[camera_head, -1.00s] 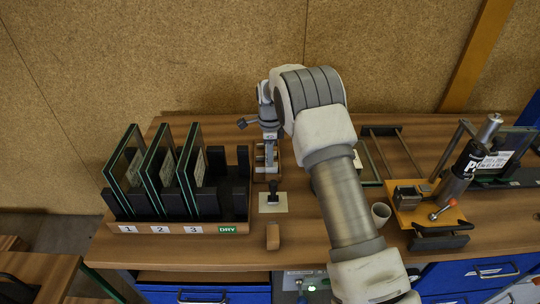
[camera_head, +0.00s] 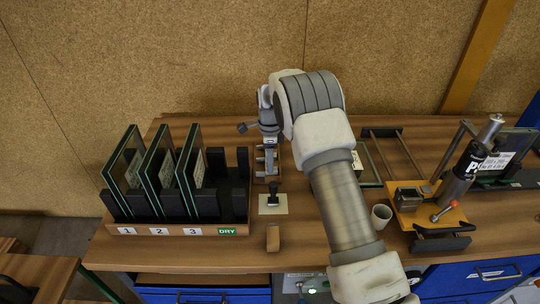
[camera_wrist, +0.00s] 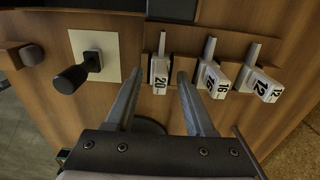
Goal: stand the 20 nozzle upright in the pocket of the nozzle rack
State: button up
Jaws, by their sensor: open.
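The 20 nozzle (camera_wrist: 159,76) has a white body with a black "20" label and a grey tip. In the wrist view it stands in a row with the 16 nozzle (camera_wrist: 214,80) and the 12 nozzle (camera_wrist: 261,86) at the brown nozzle rack (camera_wrist: 225,42). I cannot tell how deep its foot sits. My gripper (camera_wrist: 160,79) is open, its fingertips on either side of the 20 nozzle in the picture, with a gap at each side.
A black-handled stamp-like tool (camera_wrist: 80,74) stands on a pale square (camera_wrist: 108,46) beside the rack. A glass-pane rack (camera_head: 172,230) is at the left. A small cup (camera_head: 381,216) and an orange-based fixture (camera_head: 425,215) stand to the right.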

notch_tip(320, 180, up, 18)
jog(key=shift+f, duration=0.25)
dwell(0.4)
jog(key=s+d+r+n+t, duration=0.1)
jog(key=s+d+r+n, duration=0.3)
jog(key=s+r, duration=0.35)
jog(key=s+d+r+n+t, duration=0.1)
jog(key=s+d+r+n, duration=0.35)
jog(key=s+r, duration=0.3)
jog(key=s+d+f+n+t, duration=0.1)
jog(key=s+n, duration=0.3)
jog(key=s, duration=0.7)
jog(key=s+d+f+n+t, duration=0.2)
jog(key=s+d+f+n, duration=0.1)
jog(key=s, duration=0.9)
jog(key=shift+d+f+n+t, duration=0.25)
jog(key=shift+f+n, duration=0.35)
jog(key=shift+n, duration=0.65)
